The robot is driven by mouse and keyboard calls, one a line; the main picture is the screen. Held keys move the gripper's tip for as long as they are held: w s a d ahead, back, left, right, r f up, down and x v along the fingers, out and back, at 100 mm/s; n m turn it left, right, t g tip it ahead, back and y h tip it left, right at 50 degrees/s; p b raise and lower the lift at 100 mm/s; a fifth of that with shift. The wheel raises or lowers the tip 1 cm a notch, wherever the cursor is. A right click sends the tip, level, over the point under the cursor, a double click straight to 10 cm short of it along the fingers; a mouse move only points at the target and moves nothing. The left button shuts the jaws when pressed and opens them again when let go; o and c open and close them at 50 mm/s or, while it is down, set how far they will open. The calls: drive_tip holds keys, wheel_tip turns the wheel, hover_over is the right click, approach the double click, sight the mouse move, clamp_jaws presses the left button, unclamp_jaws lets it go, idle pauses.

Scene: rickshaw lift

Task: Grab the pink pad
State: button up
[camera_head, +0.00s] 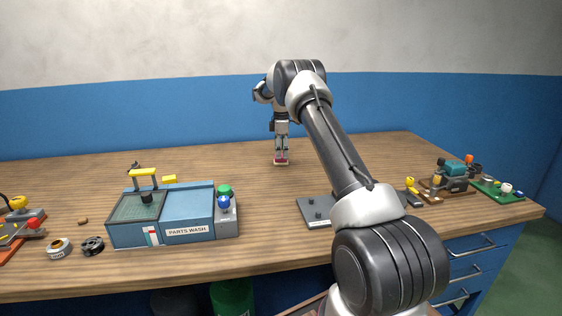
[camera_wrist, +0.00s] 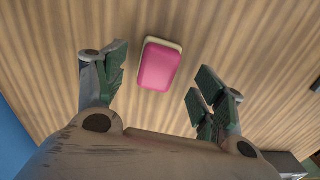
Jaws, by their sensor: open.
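The pink pad (camera_wrist: 159,66) lies on the wooden table, with a pale edge along its upper and left sides. In the wrist view it sits between and a little beyond the tips of my gripper (camera_wrist: 158,78). The green-padded fingers are spread wide, one on each side, and nothing is between them in their grasp. In the head view my gripper (camera_head: 281,150) points down over the back middle of the table. A small bit of red and pale (camera_head: 281,162) shows at its fingertips there; most of the pad is hidden.
A blue parts-wash station (camera_head: 188,233) stands front left, with tape rolls (camera_head: 60,248) beside it. A grey plate (camera_head: 314,212) lies front middle, partly behind my arm. Small machines (camera_head: 452,178) and a green tray (camera_head: 500,194) stand at right. The table around the pad is clear.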

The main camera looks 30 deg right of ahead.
wheel_tip(320, 180, down, 4)
drive_tip(key=shift+w+r, duration=0.15)
drive_tip(key=c, duration=1.1)
drive_tip(key=shift+r, duration=0.1)
